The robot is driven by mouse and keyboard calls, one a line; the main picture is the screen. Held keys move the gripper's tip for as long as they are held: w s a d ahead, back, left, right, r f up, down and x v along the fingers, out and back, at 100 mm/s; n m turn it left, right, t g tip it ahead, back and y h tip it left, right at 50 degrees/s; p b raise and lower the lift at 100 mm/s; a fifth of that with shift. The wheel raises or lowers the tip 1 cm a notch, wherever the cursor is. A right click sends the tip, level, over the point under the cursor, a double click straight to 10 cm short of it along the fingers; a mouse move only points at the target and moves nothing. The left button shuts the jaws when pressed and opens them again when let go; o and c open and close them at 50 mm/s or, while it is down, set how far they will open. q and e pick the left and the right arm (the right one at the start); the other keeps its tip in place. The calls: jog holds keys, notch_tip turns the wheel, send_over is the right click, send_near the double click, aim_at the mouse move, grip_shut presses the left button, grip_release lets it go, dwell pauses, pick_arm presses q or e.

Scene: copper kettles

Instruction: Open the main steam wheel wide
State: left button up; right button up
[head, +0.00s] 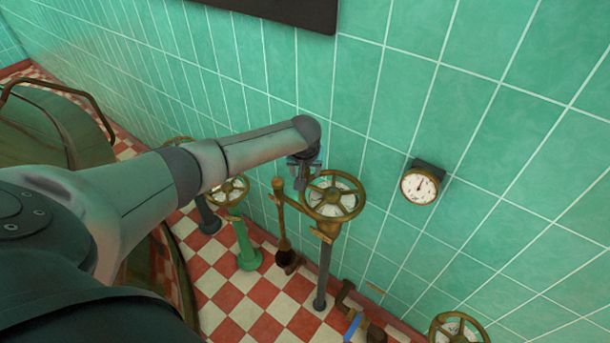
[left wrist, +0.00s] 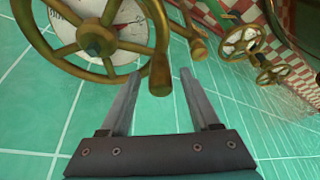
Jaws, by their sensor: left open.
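A brass spoked handwheel (head: 333,214) tops a dark grey post near the tiled wall, with a white dial behind its spokes. I cannot read a name on it, so I cannot tell for sure that it is the main steam wheel. My left gripper (head: 302,180) is open at the wheel's upper left edge. In the left wrist view the wheel (left wrist: 95,38) fills the upper left, and its knob handle (left wrist: 160,74) shows between the fingertips of the open left gripper (left wrist: 160,88). I cannot tell whether they touch. My right gripper is out of view.
Another brass wheel (head: 230,190) stands on a green post (head: 246,245), with one more behind it. A further wheel (head: 457,330) is at the bottom right. A round gauge (head: 419,186) hangs on the green wall. A brass-topped lever (head: 280,215) stands close to the gripper.

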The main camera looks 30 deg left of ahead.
pick_arm(q)
jog(key=shift+x, duration=0.75)
jog(key=shift+c, duration=0.2)
grip_shut()
dwell(0.8)
